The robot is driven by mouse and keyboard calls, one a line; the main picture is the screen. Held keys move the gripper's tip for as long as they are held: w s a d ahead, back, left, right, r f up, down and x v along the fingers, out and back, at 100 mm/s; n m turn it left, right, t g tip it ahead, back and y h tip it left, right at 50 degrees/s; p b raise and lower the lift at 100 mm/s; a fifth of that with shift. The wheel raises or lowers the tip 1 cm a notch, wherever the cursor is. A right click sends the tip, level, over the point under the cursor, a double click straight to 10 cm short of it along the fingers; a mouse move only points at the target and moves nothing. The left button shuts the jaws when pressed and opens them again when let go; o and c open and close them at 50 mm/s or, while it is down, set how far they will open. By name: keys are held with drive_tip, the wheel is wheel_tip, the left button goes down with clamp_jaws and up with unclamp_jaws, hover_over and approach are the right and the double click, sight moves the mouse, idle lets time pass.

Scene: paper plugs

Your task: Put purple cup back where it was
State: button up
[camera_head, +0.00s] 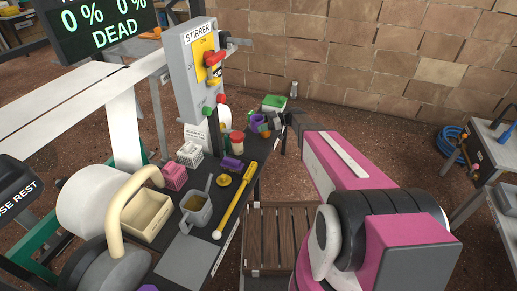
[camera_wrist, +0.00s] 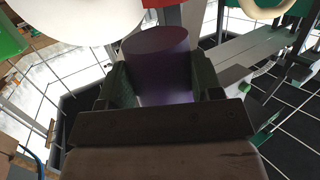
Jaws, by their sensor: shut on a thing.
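The purple cup (camera_wrist: 158,62) is in the middle of the wrist view, between the two dark fingers of my gripper (camera_wrist: 160,85). My gripper is shut on the cup's sides. In the head view, the purple cup (camera_head: 257,121) shows small at the far end of the bench, by the tip of my gripper (camera_head: 276,119). The cup's underside is hidden, so I cannot tell whether it touches the surface.
The narrow dark bench (camera_head: 184,262) holds a grey jug (camera_head: 196,210), a yellow stick (camera_head: 236,200), a purple block (camera_head: 232,163), a pink basket (camera_head: 173,177) and a red-lidded jar (camera_head: 237,142). The grey stirrer box (camera_head: 186,75) stands left of my gripper. A wooden pallet (camera_head: 280,238) lies below.

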sight(261, 148)
drive_tip(key=shift+s+f, duration=0.4)
drive_tip(key=shift+f, duration=0.45)
wheel_tip(261, 148, down, 10)
drive_tip(key=shift+f, duration=0.1)
drive_tip(key=shift+f, duration=0.1)
drive_tip(key=o, duration=0.9)
